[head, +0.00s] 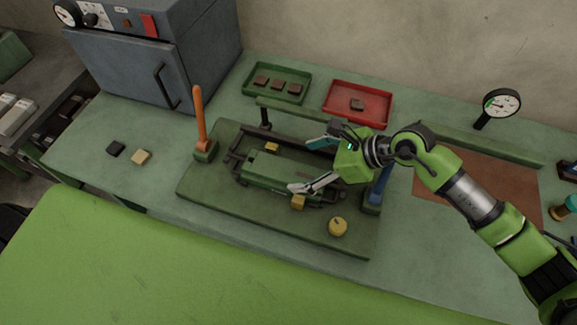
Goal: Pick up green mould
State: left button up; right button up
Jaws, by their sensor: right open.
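The green mould (272,170) is a long dark green block. It lies on the dark green base plate (215,193) in the middle of the bench, with dark rods or handles around it. My right gripper (308,166) comes in from the right with its fingers spread. One fingertip is over the mould's near right end, the other towards its far side. Nothing shows between the fingers. I cannot tell whether they touch the mould. The gripper and its fingers hide part of the mould's right end. My left gripper is out of view.
An orange lever (200,118) stands left of the mould, and a blue lever (382,184) right, by my wrist. A green tray (250,88) and a red tray (372,88) lie behind. A grey oven (140,65) stands at back left. A yellow knob (338,227) is in front.

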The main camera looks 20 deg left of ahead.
aim_at(295, 173)
jog(key=shift+w+d+f+h, duration=0.2)
jog(key=shift+d+f+h, duration=0.15)
jog(key=shift+f, duration=0.25)
jog(key=shift+a+f+p, duration=0.25)
jog(key=shift+f+p, duration=0.05)
jog(key=x, duration=0.1)
jog(key=p+x, duration=0.1)
jog(key=x, duration=0.1)
jog(key=p+x, duration=0.1)
jog(key=x, duration=0.1)
jog(key=shift+s+a+f, duration=0.1)
jog(key=shift+s+a, duration=0.05)
jog(key=shift+s, duration=0.25)
jog(key=shift+a+f, duration=0.3)
jog(key=shift+f, duration=0.05)
